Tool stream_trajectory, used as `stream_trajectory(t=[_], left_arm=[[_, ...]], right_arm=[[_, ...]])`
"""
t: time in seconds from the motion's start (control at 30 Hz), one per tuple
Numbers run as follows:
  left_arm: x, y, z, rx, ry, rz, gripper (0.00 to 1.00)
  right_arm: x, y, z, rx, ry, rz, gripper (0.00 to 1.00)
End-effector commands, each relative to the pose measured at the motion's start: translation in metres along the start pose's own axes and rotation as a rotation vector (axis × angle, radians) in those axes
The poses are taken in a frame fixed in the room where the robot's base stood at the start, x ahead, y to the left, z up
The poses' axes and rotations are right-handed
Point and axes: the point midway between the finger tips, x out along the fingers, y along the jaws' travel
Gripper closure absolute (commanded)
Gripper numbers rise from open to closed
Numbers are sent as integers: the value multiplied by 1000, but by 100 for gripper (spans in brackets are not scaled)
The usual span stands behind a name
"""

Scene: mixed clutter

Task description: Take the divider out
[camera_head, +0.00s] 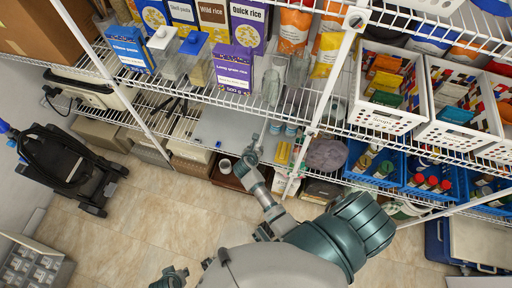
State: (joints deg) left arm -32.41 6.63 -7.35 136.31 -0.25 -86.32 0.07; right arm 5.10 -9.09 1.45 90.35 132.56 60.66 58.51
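My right arm reaches up from the lower middle. Its gripper (250,152) is at the lower shelf's front edge, above a dark tray or box (228,178) low down. Its fingers are small and I cannot tell whether they are open or shut; no held object is plain. A dark teal part of mine (170,278) shows at the bottom edge, perhaps my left gripper, too cut off to read. No divider can be picked out with certainty. White perforated bins (387,118) with packets stand at the right, and blue bins (372,178) with jars are below them.
A white wire rack fills the back, with a slanting post (325,90) right of my gripper. Rice boxes (248,22), clear containers (198,62) and a purple box (232,70) stand on it. A black wheeled machine (70,165) stands left. The tiled floor (120,225) is clear.

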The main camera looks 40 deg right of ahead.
Motion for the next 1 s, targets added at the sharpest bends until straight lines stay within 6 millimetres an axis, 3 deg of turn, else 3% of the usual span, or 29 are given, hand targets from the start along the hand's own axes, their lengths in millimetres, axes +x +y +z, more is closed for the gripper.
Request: stream_trajectory(t=[0.07, 0.2, 0.53, 1.0], left_arm=[[1, -1, -1, -1, 1, 0, 60], [1, -1, -1, -1, 1, 0, 60], [-1, -2, 0, 1, 3, 0, 60], [-25, -2, -11, 0, 22, -4, 60]], right_arm=[[1, -1, 1, 0, 0, -1, 65], [0, 0, 0, -1, -1, -2, 100], [-4, 0, 2, -3, -5, -6, 100], [-20, 1, 19, -1, -3, -2, 100]])
